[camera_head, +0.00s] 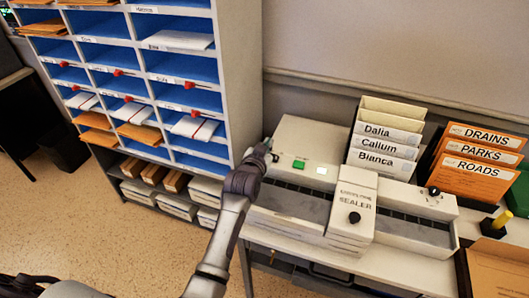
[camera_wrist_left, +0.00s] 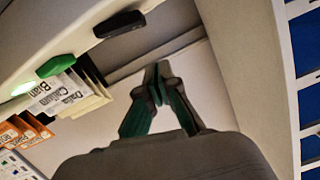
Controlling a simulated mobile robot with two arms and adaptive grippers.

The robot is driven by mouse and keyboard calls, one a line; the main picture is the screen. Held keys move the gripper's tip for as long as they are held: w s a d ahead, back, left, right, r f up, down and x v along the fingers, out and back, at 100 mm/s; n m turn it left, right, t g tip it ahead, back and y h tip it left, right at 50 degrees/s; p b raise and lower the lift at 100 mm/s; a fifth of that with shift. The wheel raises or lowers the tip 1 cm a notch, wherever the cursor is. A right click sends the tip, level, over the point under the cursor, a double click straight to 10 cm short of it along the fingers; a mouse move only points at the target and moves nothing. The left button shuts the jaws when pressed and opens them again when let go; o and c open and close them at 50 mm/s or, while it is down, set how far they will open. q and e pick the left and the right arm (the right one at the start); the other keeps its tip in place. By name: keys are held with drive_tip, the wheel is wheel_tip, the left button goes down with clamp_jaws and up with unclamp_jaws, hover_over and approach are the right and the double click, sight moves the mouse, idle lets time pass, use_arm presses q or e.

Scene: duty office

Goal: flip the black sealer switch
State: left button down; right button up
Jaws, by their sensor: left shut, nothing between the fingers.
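The pale sealer machine (camera_head: 305,135) stands on the counter, with a raised block labelled SEALER (camera_head: 349,200). On its top are a green switch (camera_head: 299,163) and a lit white panel (camera_head: 321,170). The left wrist view shows the black switch (camera_wrist_left: 120,23) near the green switch (camera_wrist_left: 57,65). In the head view my left gripper largely covers the black switch's area. My left gripper (camera_head: 267,144) is at the machine's left end. Its fingertips (camera_wrist_left: 158,72) are together and empty, apart from the black switch in the wrist picture. My right gripper is not in view.
A mail rack (camera_head: 240,80) with blue compartments stands close on the left. Files labelled Dalia, Callum and Bianca (camera_head: 385,150) stand behind the sealer. Orange folders (camera_head: 470,170) are to the right. Black knobs (camera_head: 354,217) sit on the sealer. A wall is behind.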

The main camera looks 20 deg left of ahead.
use_arm(q)
drive_tip(key=shift+s+a+f, duration=0.1)
drive_tip(key=shift+a+f, duration=0.1)
drive_tip(key=shift+f, duration=0.7)
drive_tip(key=shift+s+a+f, duration=0.1)
drive_tip(key=shift+a+f, duration=0.05)
drive_tip(key=shift+f, duration=0.7)
